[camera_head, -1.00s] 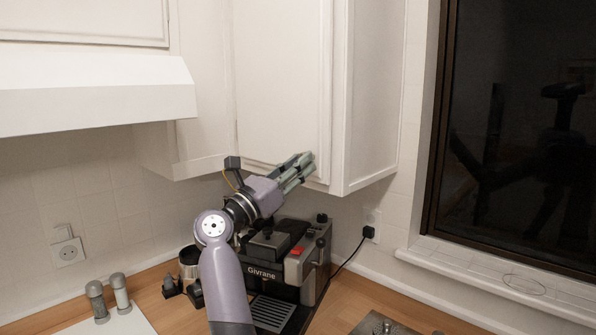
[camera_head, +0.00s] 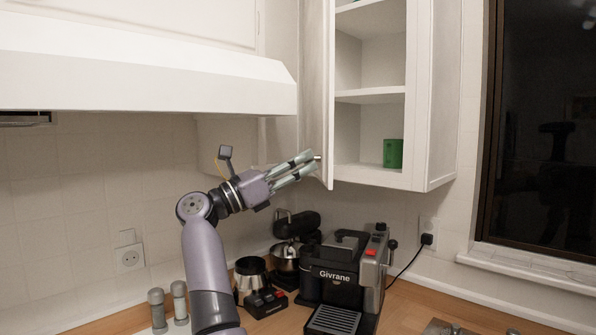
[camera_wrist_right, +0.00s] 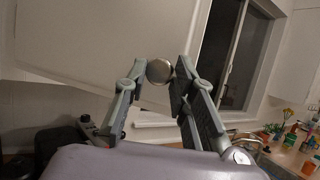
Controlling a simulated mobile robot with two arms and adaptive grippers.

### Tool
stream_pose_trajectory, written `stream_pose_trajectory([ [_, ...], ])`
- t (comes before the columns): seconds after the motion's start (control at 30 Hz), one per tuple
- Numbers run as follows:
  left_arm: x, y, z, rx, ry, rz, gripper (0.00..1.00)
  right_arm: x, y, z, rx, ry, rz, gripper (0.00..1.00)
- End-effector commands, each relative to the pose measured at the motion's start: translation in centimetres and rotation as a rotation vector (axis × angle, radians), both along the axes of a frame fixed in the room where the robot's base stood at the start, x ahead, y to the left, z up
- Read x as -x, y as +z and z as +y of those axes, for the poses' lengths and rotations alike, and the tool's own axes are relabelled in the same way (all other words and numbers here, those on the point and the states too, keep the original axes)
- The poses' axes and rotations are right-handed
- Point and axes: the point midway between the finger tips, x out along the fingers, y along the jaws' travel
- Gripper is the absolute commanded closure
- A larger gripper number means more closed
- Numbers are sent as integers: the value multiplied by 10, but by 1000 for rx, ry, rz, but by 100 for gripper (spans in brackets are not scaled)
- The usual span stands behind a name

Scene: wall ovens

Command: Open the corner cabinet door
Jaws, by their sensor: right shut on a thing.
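The corner cabinet (camera_head: 418,172) hangs above the counter, and its white door (camera_head: 317,90) stands open, swung to the left. Its shelves show in the opening, with a green object (camera_head: 393,153) on the bottom one. My right gripper (camera_head: 307,166) is at the door's lower edge, shut on the round door knob (camera_head: 317,158). In the right wrist view the knob (camera_wrist_right: 160,70) sits between the two fingertips, against the door panel (camera_wrist_right: 95,45). My left gripper is not in view.
A range hood (camera_head: 140,75) is at the left. Below the cabinet stand a coffee machine (camera_head: 340,278), a dark mixer (camera_head: 297,232) and a metal pot (camera_head: 250,275). A dark window (camera_head: 545,130) is at the right.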

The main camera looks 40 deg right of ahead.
Motion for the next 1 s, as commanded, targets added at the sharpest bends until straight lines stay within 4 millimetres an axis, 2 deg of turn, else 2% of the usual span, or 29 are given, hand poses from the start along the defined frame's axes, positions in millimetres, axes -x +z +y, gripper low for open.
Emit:
stream_pose_trajectory([
  [0.17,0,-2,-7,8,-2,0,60,-3,5,-1,10,11,2,100],
  [0.57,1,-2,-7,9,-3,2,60,-2,7,-2,9,10,0,100],
  [0.6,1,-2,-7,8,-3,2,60,-2,7,-2,9,10,0,75],
  [0.9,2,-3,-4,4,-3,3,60,-2,4,-2,6,7,1,56],
  [1.0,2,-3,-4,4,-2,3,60,-2,3,-2,6,7,1,56],
])
